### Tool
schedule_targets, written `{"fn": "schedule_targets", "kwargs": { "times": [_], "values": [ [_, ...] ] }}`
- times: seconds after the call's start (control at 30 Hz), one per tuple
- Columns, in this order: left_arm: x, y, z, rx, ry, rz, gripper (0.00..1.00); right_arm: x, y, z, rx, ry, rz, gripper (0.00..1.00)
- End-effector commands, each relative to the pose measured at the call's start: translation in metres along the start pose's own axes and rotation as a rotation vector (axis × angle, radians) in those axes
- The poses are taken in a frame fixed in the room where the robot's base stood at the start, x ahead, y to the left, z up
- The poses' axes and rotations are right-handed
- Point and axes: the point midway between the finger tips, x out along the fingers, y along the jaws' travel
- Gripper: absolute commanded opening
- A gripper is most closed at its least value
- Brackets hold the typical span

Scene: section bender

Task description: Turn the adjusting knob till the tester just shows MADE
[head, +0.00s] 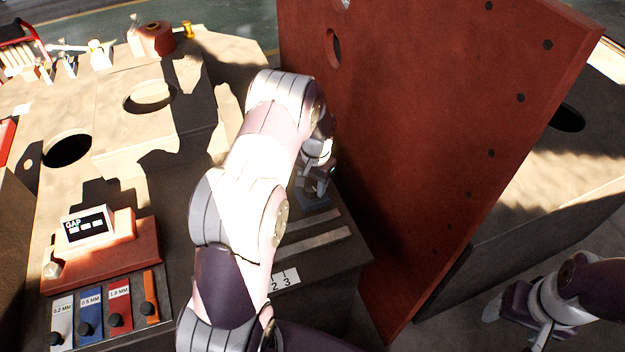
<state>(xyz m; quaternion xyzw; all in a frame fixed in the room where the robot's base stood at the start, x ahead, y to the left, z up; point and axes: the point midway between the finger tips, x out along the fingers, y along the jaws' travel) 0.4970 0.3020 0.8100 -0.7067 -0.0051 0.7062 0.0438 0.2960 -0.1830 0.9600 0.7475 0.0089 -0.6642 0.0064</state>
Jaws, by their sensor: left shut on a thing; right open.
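My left gripper (316,186) is low beside the big red plate, over a dark block. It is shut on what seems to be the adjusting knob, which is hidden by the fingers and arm. The tester (85,226) is a pale box with a dark display on a red base (120,258) at the left. Its display reads GAP with a row of light marks below; I cannot read MADE on it. My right gripper (522,318) is open and empty at the lower right, away from the bench.
The tall red plate (420,120) stands tilted across the middle right. Labelled gauges, 0.2 MM (62,322), 0.5 MM (90,315) and 1.0 MM (119,308), lie before the tester beside an orange strip (150,298). A copper-coloured spool (155,40) stands at the back left.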

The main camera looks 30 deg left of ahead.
Motion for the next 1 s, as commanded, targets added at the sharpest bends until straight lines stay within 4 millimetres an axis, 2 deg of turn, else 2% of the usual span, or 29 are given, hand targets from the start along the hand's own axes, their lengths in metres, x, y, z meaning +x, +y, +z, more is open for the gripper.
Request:
{"fn": "schedule_targets", "kwargs": {
  "times": [0.3,0.77,0.8,0.83,0.87,1.0],
  "values": [
    [-0.0011,-0.0006,-0.0009,0.088,0.010,-0.001,0.18,-0.0042,0.0000,-0.0005,0.000,0.000,0.000,0.73],
    [-0.0010,-0.0006,-0.0012,0.099,0.012,-0.001,0.18,-0.0043,0.0000,-0.0005,0.000,0.000,0.000,0.73],
    [-0.0010,-0.0006,-0.0012,0.099,0.012,-0.001,0.61,-0.0043,0.0000,-0.0005,0.000,0.000,0.000,0.73],
    [-0.0009,-0.0006,-0.0012,0.099,0.011,-0.001,0.71,-0.0043,0.0000,-0.0005,0.000,0.000,0.000,0.73],
    [-0.0009,-0.0005,-0.0011,0.099,0.011,-0.001,0.74,-0.0043,0.0000,-0.0005,0.000,0.000,0.000,0.73],
    [-0.0005,-0.0004,-0.0006,0.098,0.010,-0.001,0.74,-0.0042,0.0000,-0.0005,0.000,0.000,0.000,0.73]
  ]
}}
